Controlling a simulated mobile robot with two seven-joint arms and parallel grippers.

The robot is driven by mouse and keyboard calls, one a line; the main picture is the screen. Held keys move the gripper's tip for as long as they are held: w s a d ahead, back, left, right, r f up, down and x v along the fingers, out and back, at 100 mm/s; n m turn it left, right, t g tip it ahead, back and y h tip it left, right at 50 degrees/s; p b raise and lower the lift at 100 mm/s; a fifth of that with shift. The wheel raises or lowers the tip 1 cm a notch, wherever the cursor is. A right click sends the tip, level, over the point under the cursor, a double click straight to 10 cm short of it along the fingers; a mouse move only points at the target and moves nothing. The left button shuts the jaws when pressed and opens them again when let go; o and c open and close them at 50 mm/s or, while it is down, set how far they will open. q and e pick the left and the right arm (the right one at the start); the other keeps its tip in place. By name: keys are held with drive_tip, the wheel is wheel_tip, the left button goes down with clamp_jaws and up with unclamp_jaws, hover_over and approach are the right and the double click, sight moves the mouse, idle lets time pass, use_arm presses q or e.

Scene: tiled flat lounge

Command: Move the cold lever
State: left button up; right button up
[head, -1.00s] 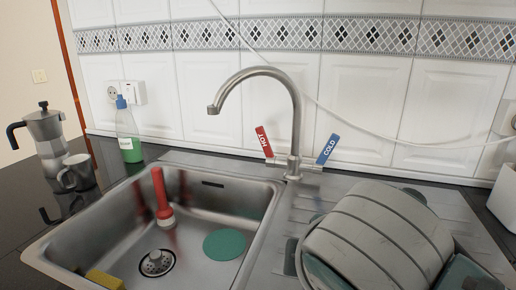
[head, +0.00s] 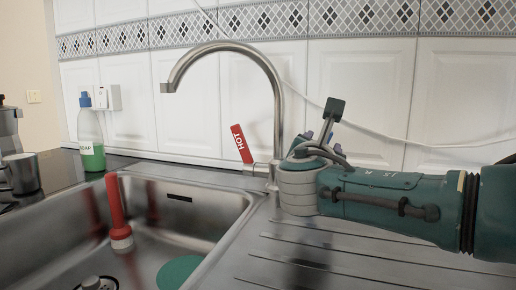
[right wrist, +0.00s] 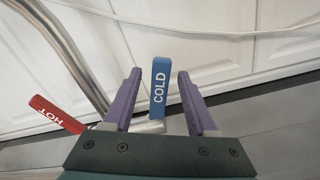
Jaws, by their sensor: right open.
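The blue cold lever (right wrist: 160,87) stands upright between the two purple fingers of my right gripper (right wrist: 159,73) in the right wrist view. There is a gap on each side of it, so the fingers are open and not closed on it. In the head view my right gripper (head: 316,138) is at the right side of the tap and hides most of the cold lever. The red hot lever (head: 241,143) tilts left on the other side of the tap; it also shows in the right wrist view (right wrist: 57,115). My left gripper is out of view.
The curved metal tap (head: 279,115) rises just left of my right gripper. The sink (head: 215,205) holds a red-handled brush (head: 117,215) and a green disc (head: 180,272). A soap bottle (head: 90,132) and a grey mug (head: 22,174) stand left. A white cable hangs along the tiled wall.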

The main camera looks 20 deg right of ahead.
drive_tip(key=shift+b+x, duration=1.55)
drive_tip(key=shift+x, duration=0.75)
drive_tip(key=shift+c, duration=0.2)
clamp_jaws()
